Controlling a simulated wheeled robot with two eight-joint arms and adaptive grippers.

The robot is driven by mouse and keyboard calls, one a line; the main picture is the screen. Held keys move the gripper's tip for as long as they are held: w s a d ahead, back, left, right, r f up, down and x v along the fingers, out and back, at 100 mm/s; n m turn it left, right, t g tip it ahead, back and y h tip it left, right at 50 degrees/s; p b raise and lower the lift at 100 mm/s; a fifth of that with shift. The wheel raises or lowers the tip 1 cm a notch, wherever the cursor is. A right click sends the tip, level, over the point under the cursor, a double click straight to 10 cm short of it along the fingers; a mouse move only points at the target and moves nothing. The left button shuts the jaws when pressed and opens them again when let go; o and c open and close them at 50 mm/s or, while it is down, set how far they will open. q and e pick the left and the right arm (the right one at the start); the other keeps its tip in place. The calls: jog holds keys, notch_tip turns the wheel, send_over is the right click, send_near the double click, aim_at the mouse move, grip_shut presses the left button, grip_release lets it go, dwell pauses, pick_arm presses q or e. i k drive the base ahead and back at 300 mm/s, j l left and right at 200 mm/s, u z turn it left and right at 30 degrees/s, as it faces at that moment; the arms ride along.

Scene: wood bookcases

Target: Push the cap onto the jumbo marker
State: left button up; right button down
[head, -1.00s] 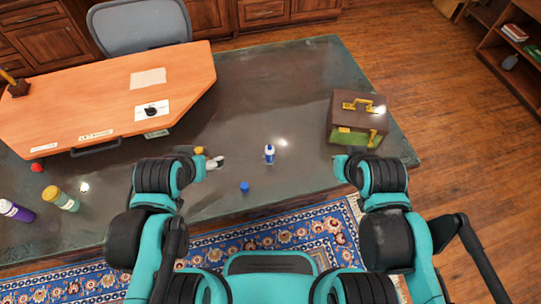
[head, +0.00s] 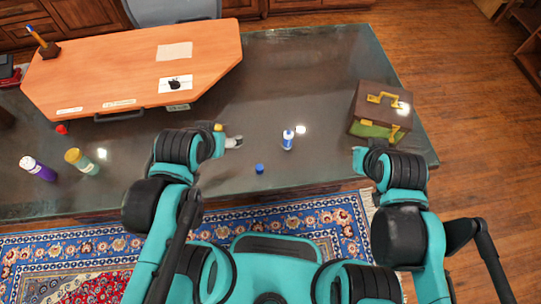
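A small white-and-blue upright piece (head: 287,141), seemingly the jumbo marker, stands on the dark desk near the middle of the head view. A small blue cap (head: 260,168) lies apart from it, nearer me and slightly left. My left gripper (head: 235,142) is left of the marker and touches neither piece; its small pale fingers are partly hidden by my wrist, so its opening is unclear. My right gripper (head: 358,155) is right of the marker, left of the case; its fingers are mostly hidden by my own arm.
A brown case (head: 383,107) with yellow handles stands on the right. An orange-brown board (head: 130,65) fills the back left. A purple bottle (head: 40,169), a yellow-capped green bottle (head: 82,161) and a red piece (head: 62,129) are at left. The desk around the marker is clear.

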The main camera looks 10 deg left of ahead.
aim_at(289, 137)
jog(key=k+j+z, duration=0.1)
jog(key=j+z, duration=0.3)
jog(key=k+j+z, duration=0.15)
jog(key=j+z, duration=0.25)
jog(key=k+j+z, duration=0.2)
jog(key=j+z, duration=0.25)
